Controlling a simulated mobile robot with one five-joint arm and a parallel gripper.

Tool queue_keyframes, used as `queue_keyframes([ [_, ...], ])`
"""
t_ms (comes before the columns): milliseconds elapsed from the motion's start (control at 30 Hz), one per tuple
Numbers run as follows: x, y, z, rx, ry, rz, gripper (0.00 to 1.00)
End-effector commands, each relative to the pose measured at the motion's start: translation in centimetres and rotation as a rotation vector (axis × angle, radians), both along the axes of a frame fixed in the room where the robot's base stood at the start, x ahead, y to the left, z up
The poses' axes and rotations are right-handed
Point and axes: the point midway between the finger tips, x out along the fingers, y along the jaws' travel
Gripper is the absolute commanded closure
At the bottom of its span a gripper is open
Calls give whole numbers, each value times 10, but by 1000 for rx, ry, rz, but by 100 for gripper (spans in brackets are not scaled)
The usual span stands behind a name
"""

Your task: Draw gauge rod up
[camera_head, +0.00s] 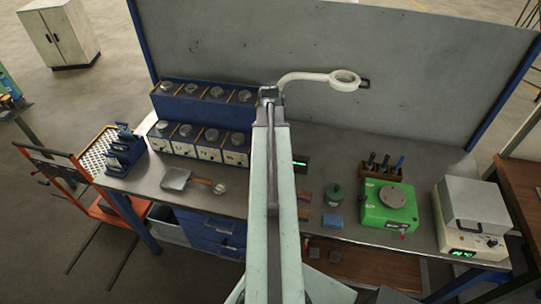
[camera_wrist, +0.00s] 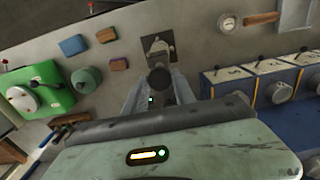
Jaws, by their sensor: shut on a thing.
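In the wrist view my gripper (camera_wrist: 158,88) is shut on a dark, round-ended piece, the gauge rod (camera_wrist: 158,77), which sits between the two grey fingers. The rod points nearly along the camera's line of sight, so its length and lower end are hidden. Just beyond it in the picture is a dark square plate (camera_wrist: 158,45) with a pale fitting on it. In the head view my own arm runs up the middle and covers the rod; the fingers cannot be made out there.
A white magnifier lamp (camera_head: 342,80) arches right of my arm's end. Blue racks with knobs (camera_head: 205,145) stand left. A green device (camera_head: 388,205), a green round tin (camera_head: 334,194) and a grey oven (camera_head: 472,205) stand right. A grey panel (camera_head: 350,65) closes the back.

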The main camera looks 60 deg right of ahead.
Motion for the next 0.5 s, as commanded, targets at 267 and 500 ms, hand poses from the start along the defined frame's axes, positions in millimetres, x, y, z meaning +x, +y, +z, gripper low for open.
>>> queue_keyframes([
  [267,2,0,17,1,-5,2,94],
  [500,2,1,29,1,-5,2,94],
])
